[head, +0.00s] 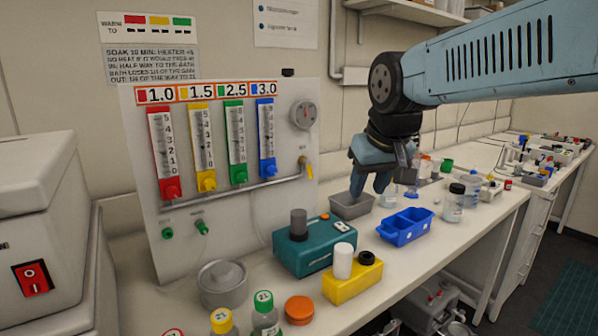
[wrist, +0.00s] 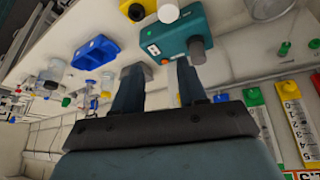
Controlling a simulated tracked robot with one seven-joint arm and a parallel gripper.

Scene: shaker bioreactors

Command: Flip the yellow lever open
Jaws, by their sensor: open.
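The yellow lever (head: 308,169) is small and sits at the right end of the grey pipe on the white panel (head: 285,130), below the round dial. It appears to hang tilted down and to the right. I cannot make it out in the wrist view. My gripper (head: 370,188) is open and empty, pointing down to the right of the panel, clear of the lever. In the wrist view its two dark fingers (wrist: 157,74) are spread apart with nothing between them.
A grey tray (head: 350,208) lies below my gripper. A teal device (head: 312,252), a yellow block (head: 352,284) and a blue bin (head: 405,228) stand on the bench. Several coloured flow tubes line the panel. Jars stand to the right.

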